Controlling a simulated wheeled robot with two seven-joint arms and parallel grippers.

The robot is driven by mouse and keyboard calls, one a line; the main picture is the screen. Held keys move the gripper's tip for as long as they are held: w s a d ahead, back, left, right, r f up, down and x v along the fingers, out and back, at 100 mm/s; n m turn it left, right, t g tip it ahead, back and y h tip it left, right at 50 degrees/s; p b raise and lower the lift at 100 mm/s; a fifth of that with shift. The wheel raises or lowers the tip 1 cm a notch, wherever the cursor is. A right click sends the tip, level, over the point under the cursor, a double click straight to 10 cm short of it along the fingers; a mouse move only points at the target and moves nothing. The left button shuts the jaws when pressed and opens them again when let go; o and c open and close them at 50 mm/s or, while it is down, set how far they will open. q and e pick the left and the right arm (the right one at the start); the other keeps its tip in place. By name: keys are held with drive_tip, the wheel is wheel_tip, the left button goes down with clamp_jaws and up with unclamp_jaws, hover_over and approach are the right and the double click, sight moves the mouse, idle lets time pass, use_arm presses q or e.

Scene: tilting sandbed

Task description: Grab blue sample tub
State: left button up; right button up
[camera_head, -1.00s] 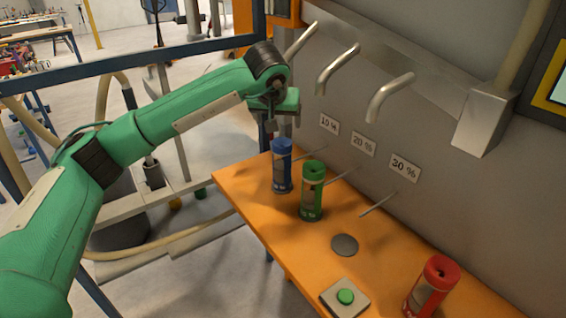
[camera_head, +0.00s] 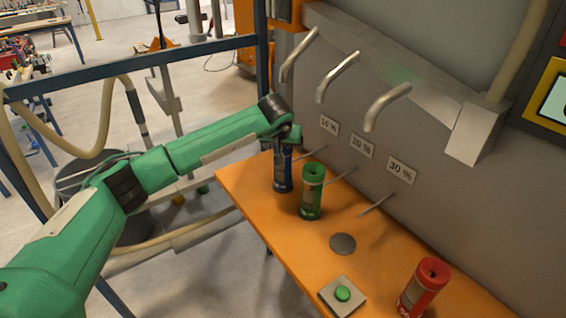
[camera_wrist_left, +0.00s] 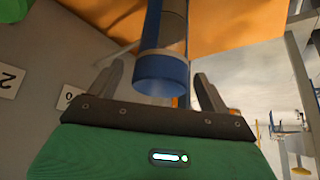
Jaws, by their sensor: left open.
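The blue sample tub (camera_head: 283,172) stands upright at the far left end of the orange shelf (camera_head: 275,230), under the 10 % label. My left gripper (camera_head: 286,150) is over the top of the tub, and the arm's end hides the tub's upper part in the head view. In the left wrist view the blue tub (camera_wrist_left: 163,72) lies between the two open fingers of the left gripper (camera_wrist_left: 160,90). My right gripper is not in view.
A green tub (camera_head: 312,195) stands close beside the blue one. A red tub (camera_head: 423,287), a green button on a box (camera_head: 342,295) and a dark disc (camera_head: 343,244) are farther right. Bent metal spouts (camera_head: 337,76) and thin rods (camera_head: 377,203) stick out from the wall.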

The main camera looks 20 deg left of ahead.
use_arm(q)
drive_tip(key=c, duration=1.6)
drive_tip(key=shift+r, duration=0.1)
